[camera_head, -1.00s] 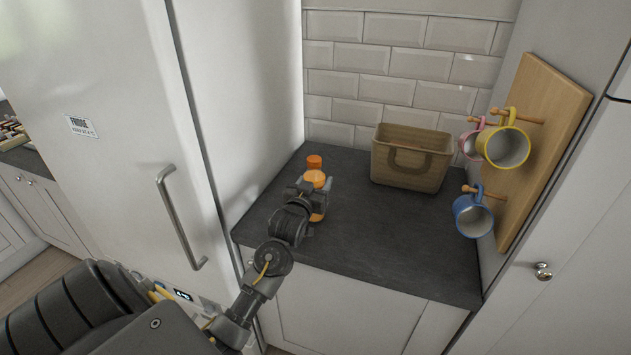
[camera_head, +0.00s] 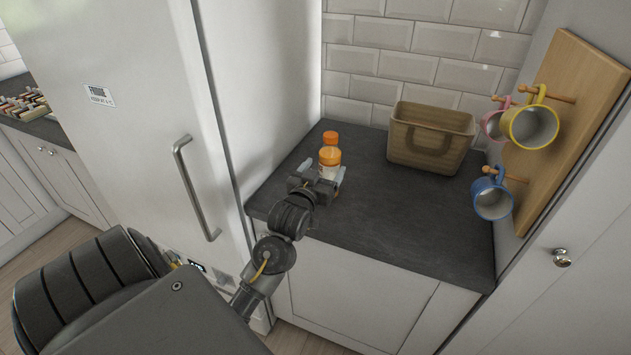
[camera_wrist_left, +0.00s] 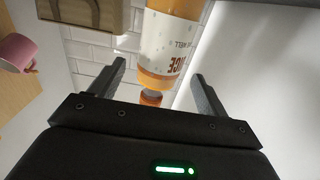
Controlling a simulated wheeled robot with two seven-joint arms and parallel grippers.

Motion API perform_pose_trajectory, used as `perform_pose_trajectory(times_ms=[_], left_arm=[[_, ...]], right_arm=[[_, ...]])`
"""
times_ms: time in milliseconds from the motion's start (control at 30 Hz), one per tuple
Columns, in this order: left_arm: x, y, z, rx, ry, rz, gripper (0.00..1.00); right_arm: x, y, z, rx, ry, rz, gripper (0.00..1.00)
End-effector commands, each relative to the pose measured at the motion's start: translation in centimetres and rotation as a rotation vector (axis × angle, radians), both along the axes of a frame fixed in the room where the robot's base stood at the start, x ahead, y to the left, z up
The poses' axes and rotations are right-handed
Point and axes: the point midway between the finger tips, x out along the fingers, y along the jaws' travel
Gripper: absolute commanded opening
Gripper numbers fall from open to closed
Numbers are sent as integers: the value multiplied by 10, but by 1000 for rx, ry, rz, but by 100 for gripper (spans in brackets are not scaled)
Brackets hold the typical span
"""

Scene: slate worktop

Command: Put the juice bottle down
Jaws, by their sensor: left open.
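The juice bottle (camera_head: 329,157), orange with an orange cap and a pale label, stands upright on the slate worktop (camera_head: 400,207), near the fridge side. My left gripper (camera_head: 320,180) is open on the near side of the bottle, and hides part of its lower body. In the left wrist view the bottle (camera_wrist_left: 166,45) appears upside down, between the spread fingers of the gripper (camera_wrist_left: 158,82) in the picture, with a gap on each side. Its base is out of that view. My right gripper is not in view.
A woven basket (camera_head: 429,150) stands at the back of the worktop. A yellow mug (camera_head: 533,126), a pink mug (camera_head: 495,125) and a blue mug (camera_head: 492,201) hang on a wooden board (camera_head: 568,112) at right. The fridge (camera_head: 150,110) borders the left. The worktop's front right is clear.

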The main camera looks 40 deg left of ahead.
Motion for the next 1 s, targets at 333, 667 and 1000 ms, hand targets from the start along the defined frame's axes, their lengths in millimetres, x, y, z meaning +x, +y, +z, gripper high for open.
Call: perform_pose_trajectory(times_ms=[333, 667, 1000], left_arm=[[-51, -17, -1, 1, 0, 1, 77], [-56, -19, 0, 1, 0, 1, 77], [-55, -19, 0, 1, -1, 0, 77]], right_arm=[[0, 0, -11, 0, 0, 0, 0], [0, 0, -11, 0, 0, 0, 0], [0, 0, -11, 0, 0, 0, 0]])
